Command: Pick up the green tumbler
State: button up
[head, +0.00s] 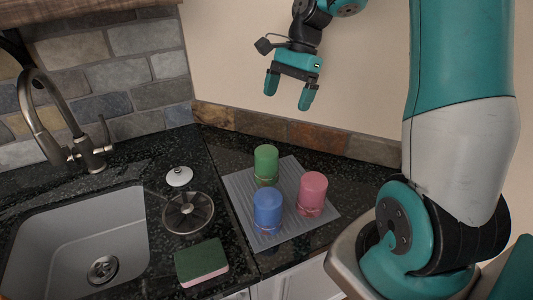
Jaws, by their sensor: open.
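The green tumbler (266,165) stands on a grey ribbed mat (240,192) on the black counter, at the mat's back. A blue tumbler (268,211) stands in front of it and a pink tumbler (312,194) stands to its right and nearer. The blue tumbler's top comes close to the green one's base in the picture. My gripper (287,99) is open and empty, with its two teal fingers pointing down. It hangs well above the mat, apart from all the tumblers.
A sink (75,245) with a curved faucet (45,110) is at the left. A strainer (188,212), a white round item (179,176) and a green sponge (201,262) lie between sink and mat. A stone backsplash (300,133) runs behind. Some bare counter (355,185) shows right of the mat.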

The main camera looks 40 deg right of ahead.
aim_at(269, 149)
jog(key=x, duration=1.1)
jog(key=shift+s+a+f+p, duration=0.1)
jog(key=shift+f+p, duration=0.2)
jog(key=shift+p+x, duration=0.7)
jog(key=shift+x, duration=1.9)
jog(key=shift+w, duration=0.3)
jog(key=c, duration=1)
